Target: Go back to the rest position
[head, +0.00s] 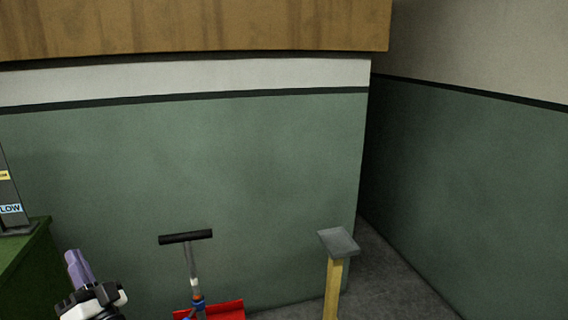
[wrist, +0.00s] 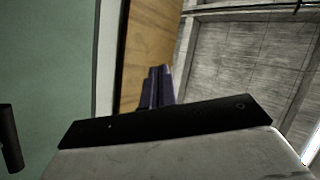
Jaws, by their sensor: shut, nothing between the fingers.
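My gripper (head: 76,262) is at the lower left of the head view, with its purple fingers pointing up. The fingers are together and hold nothing. In the wrist view the purple fingers (wrist: 158,88) rise above a black bar and point toward the wooden panel and the ceiling. The gripper is in open air, apart from the things around it.
A green cabinet (head: 27,262) with a labelled grey object (head: 10,205) on it stands at the left. A black T-handle (head: 186,237) rises above a red piece (head: 222,310). A grey-topped yellow post (head: 333,285) stands right. A wooden panel (head: 200,25) overhangs the green wall (head: 240,180).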

